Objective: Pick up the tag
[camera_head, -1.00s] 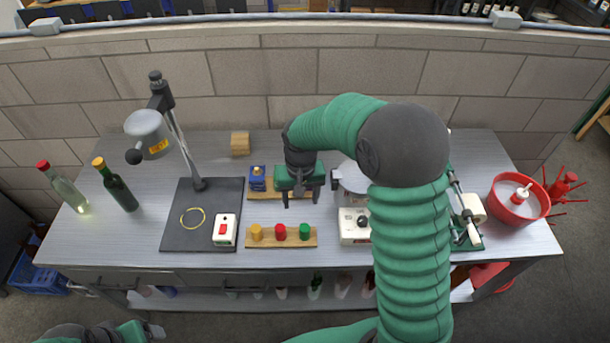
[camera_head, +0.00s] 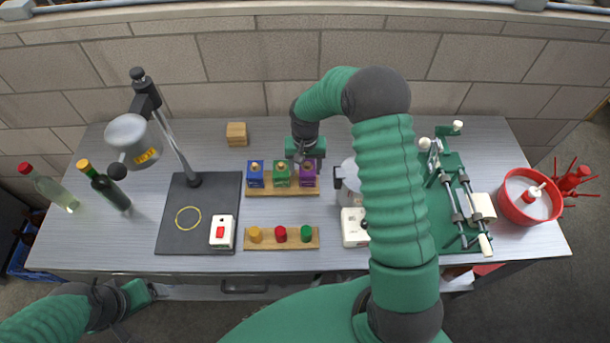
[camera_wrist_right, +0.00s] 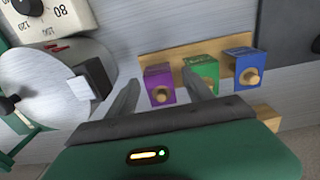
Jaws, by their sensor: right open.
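I cannot make out a loose tag for certain. A yellow label (camera_head: 147,157) is on the grey lamp-like head at the left. A purple block (camera_head: 307,180) with a wooden knob stands at the right end of a wooden rack, beside a green block (camera_head: 281,178) and a blue block (camera_head: 255,179). My right gripper (camera_head: 305,162) is open over the purple block. In the right wrist view the purple block (camera_wrist_right: 158,83) appears between its fingertips (camera_wrist_right: 160,77); contact cannot be told. My left gripper (camera_head: 150,290) is at the lower left, off the table's front edge; its jaws are unclear.
A front rack (camera_head: 268,245) holds yellow, red and green pegs. A white dial device (camera_head: 354,227) stands close right of the racks, partly behind my arm. A black mat (camera_head: 185,240), two bottles, a green machine (camera_head: 440,215) and a red bowl (camera_head: 512,206) are around.

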